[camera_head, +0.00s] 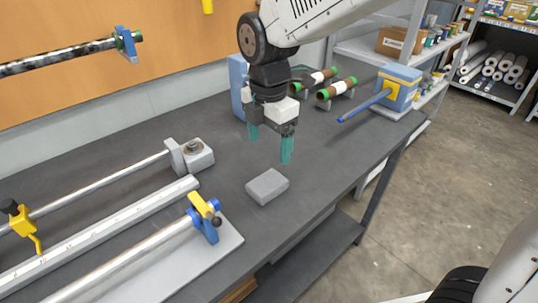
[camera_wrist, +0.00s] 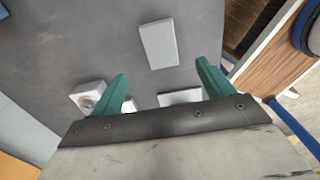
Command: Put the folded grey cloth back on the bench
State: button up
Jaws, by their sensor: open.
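The folded grey cloth (camera_head: 267,186) is a flat, light-grey, block-like bundle. It lies on the dark grey bench (camera_head: 225,160), near its front edge. It also shows in the wrist view (camera_wrist: 159,43), beyond my fingertips. My gripper (camera_head: 270,146) has two teal fingers, spread apart and pointing down. It is empty and above the bench, behind the cloth in the head view. In the wrist view the open fingers (camera_wrist: 163,75) have nothing between them, and a clear gap separates them from the cloth.
Metal rods and rails with a grey clamp block (camera_head: 195,154) and blue-yellow clamps (camera_head: 205,215) fill the bench's left part. Green-ended rollers (camera_head: 336,92) and a blue box (camera_head: 399,85) with a blue rod stand at the back right. Bench around the cloth is clear.

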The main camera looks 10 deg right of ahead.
jog(key=s+d+r+m, duration=0.3)
jog(key=s+d+m, duration=0.1)
jog(key=d+m, duration=0.2)
jog(key=s+d+r+m, duration=0.3)
jog(key=s+d+m, duration=0.1)
jog(key=d+m, duration=0.25)
jog(key=s+d+f+m+t, duration=0.1)
jog(key=s+d+m, duration=0.7)
jog(key=s+m, duration=0.3)
jog(key=shift+s+m, duration=0.35)
jog(key=shift+m, duration=0.3)
